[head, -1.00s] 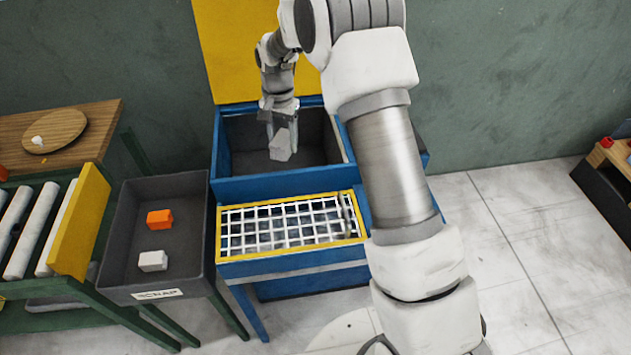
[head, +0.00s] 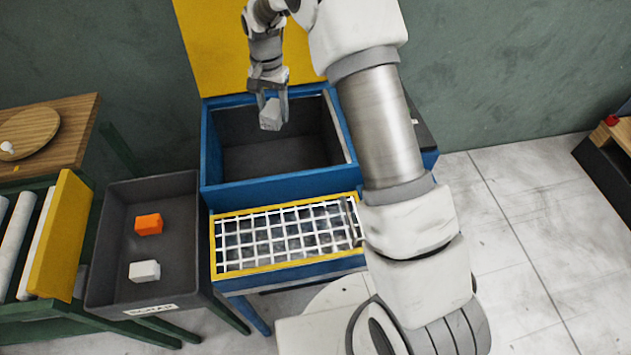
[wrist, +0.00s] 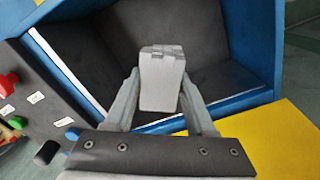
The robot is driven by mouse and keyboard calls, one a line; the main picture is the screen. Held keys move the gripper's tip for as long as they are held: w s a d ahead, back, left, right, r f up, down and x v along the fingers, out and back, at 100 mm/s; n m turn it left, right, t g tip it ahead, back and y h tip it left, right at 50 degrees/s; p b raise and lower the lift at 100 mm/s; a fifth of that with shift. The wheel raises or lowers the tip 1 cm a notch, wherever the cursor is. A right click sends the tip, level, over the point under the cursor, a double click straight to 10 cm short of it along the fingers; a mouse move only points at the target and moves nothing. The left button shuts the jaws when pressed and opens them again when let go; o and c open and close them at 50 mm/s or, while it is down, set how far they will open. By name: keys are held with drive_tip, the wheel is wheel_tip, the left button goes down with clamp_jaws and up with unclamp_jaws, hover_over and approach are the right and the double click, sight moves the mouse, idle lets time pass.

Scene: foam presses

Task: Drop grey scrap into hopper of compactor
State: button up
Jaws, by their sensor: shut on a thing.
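My gripper (head: 272,100) is shut on a light grey scrap (head: 271,114), a small block. The scrap hangs over the open hopper (head: 280,165) of the blue compactor (head: 275,192), toward the back of its opening. In the wrist view the scrap (wrist: 161,82) sits between both fingers of my gripper (wrist: 160,92), with the dark hopper walls (wrist: 115,60) and blue rim beyond it. How far the scrap is above the rim is hard to tell.
A dark scrap tray (head: 180,255) at left holds an orange block (head: 149,224) and a whitish block (head: 145,271). A yellow-framed white grid (head: 285,237) lies in front of the hopper. The wrist view shows a control panel with a red button (wrist: 8,84).

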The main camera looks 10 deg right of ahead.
drive_tip(key=shift+f+b, duration=1.45)
drive_tip(key=shift+f, duration=1.25)
drive_tip(key=o, duration=1.4)
drive_tip(key=shift+r, duration=0.1)
wheel_tip(320, 180, up, 17)
drive_tip(key=shift+r, duration=0.2)
